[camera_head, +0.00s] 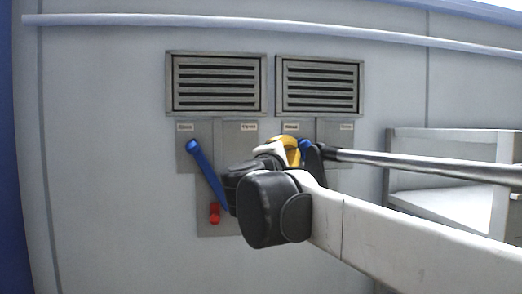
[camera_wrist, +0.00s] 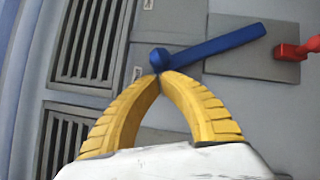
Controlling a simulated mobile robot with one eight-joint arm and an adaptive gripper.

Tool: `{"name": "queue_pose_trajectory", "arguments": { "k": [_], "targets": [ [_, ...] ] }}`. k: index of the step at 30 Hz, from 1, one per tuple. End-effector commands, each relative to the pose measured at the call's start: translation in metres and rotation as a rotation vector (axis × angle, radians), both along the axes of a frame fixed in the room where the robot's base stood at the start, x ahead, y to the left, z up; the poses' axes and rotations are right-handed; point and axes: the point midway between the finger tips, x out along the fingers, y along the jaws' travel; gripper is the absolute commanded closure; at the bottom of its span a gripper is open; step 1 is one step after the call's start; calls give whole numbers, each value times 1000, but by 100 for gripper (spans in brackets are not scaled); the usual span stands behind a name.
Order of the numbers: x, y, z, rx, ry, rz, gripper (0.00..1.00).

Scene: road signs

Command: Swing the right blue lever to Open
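The right blue lever shows in the wrist view (camera_wrist: 215,47). Its round hub lies under the right vent, and its arm runs down the wall and slightly to the right. In the head view only its top (camera_head: 305,147) shows; my gripper and arm hide the rest. My gripper (camera_wrist: 160,75) has its yellow fingertips drawn together right at the hub. I cannot tell whether they pinch it or only touch beside it. It also shows in the head view (camera_head: 290,146). Small label plates (camera_head: 291,127) and (camera_head: 345,127) sit above this lever; their text is too blurred to read.
The left blue lever (camera_head: 206,172) hangs down to the right, with a red handle (camera_head: 214,213) below it. Another red part (camera_wrist: 298,49) lies beyond the right lever's end. Two vents (camera_head: 216,113) and (camera_head: 318,113) sit above. A shelf (camera_head: 450,132) stands at right.

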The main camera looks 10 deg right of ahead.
Motion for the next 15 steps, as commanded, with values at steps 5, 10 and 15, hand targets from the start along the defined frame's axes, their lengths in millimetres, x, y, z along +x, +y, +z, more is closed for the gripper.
{"name": "queue_pose_trajectory", "arguments": {
  "k": [5, 10, 15],
  "targets": [
    [0, -1, 1, 7, 0, 0, 100],
    [0, -5, 6, 44, 0, -1, 100],
    [0, -7, 8, 68, 0, 0, 100]
  ]
}}
